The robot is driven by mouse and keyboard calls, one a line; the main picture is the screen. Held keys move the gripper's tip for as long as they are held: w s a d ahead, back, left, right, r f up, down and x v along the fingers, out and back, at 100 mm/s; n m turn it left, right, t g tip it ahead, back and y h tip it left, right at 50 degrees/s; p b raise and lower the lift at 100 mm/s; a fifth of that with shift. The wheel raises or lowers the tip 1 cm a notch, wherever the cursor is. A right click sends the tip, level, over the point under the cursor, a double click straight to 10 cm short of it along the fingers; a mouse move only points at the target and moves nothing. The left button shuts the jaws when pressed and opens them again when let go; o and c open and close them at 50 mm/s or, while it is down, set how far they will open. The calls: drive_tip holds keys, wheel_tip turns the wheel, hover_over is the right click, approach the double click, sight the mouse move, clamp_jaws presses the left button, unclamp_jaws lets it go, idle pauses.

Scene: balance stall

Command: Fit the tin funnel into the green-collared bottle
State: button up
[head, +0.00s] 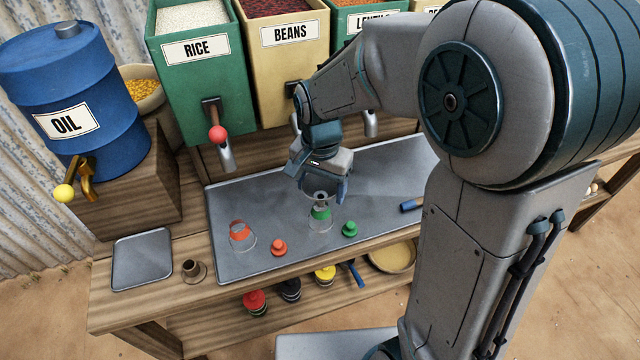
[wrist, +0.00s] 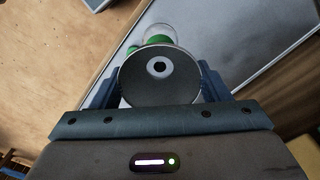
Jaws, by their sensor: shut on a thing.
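The tin funnel (wrist: 185,83) is held between the jaws of my gripper (wrist: 160,90), its wide round mouth facing the wrist camera. In the head view my gripper (head: 322,188) is low over the metal tray, with the funnel (head: 319,194) mostly hidden under the fingers. The clear green-collared bottle (head: 320,222) stands upright on the tray right below. In the wrist view the bottle (wrist: 158,30) shows just beyond the funnel's rim, partly covered by it. I cannot tell whether the spout is in the bottle's neck.
Bins and taps line the back. A blue oil drum (head: 75,95) stands left.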

drive_tip(key=shift+f, duration=0.15)
drive_tip(key=shift+f+b, duration=0.35)
drive_tip(key=shift+b, duration=0.05)
drive_tip(key=shift+f, duration=0.25)
drive_tip(key=o, duration=1.1)
drive_tip(key=shift+o, duration=0.2)
drive_tip(key=shift+r, duration=0.1)
drive_tip(key=shift+r+p, duration=2.55)
drive_tip(key=shift+r, duration=0.9)
